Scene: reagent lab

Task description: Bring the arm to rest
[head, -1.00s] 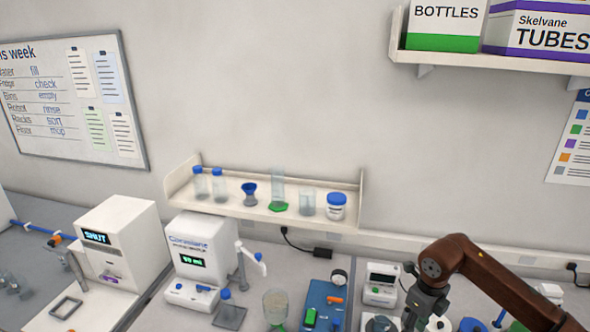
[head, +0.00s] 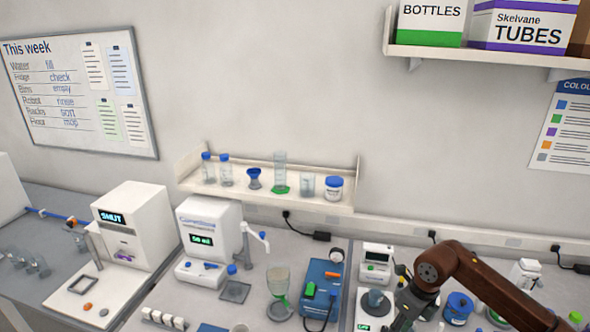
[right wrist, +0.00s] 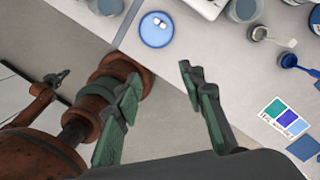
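My right arm comes in from the right of the head view, over the right-hand bench. Its gripper (head: 408,302) points down and toward the front there, and its fingertips are hard to make out. In the right wrist view the two green-padded fingers of the right gripper (right wrist: 158,82) stand well apart. Nothing is between them; bench edge and floor show through the gap. Brown arm parts of mine show at the left of that view.
A round blue-topped item (right wrist: 156,29) lies on the bench beyond the right fingers. Near the right arm stand a balance-like white device (head: 376,262), a blue device (head: 322,283) and a blue-rimmed jar (head: 459,306). A wall shelf (head: 300,198) holds bottles and glassware.

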